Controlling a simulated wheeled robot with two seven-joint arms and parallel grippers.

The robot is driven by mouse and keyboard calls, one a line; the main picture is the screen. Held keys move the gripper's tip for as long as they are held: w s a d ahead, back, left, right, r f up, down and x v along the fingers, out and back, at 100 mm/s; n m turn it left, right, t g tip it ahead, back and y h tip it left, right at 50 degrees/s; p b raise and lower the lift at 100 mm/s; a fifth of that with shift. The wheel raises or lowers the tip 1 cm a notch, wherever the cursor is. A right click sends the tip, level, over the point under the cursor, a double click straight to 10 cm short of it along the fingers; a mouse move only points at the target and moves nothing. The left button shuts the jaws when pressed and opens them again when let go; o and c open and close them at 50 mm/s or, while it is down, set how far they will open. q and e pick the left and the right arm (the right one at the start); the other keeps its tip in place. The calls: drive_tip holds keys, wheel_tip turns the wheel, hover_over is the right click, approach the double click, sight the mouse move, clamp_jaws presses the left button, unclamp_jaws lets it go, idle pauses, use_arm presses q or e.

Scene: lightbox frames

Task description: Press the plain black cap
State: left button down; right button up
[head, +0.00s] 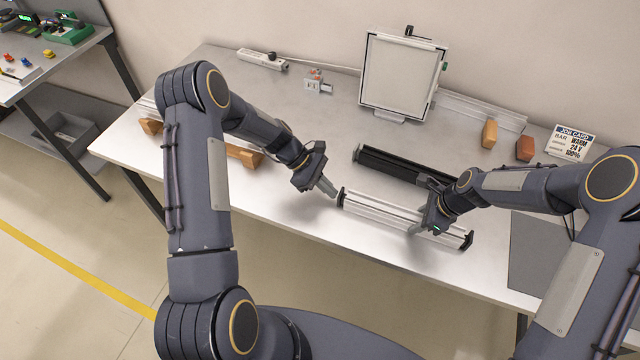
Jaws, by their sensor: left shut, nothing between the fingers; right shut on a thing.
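A silver bar (383,211) lies on the bench in front of a black bar (392,166). It has a black end cap on its left end (341,197) and another on its right end (467,240). I cannot tell from this view which cap is plain. My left gripper (331,191) is shut and empty, its tips right beside the left cap; whether they touch it is unclear. My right gripper (421,222) is shut on the silver bar, right of its middle, and hides part of it.
A framed panel (396,77) stands at the back. Two wooden blocks (489,133) (525,148) and a job card (571,143) are at the right. A power strip (262,60) lies at the back left. A grey mat (540,252) covers the front right.

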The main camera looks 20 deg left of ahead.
use_arm(q)
drive_tip(key=shift+d, duration=0.1)
drive_tip(key=shift+d, duration=0.9)
use_arm(e)
drive_tip(key=shift+a, duration=0.1)
use_arm(q)
drive_tip(key=a, duration=0.5)
drive_tip(key=shift+w+r, duration=0.1)
drive_tip(key=shift+r, duration=0.2)
drive_tip(key=v, duration=0.9)
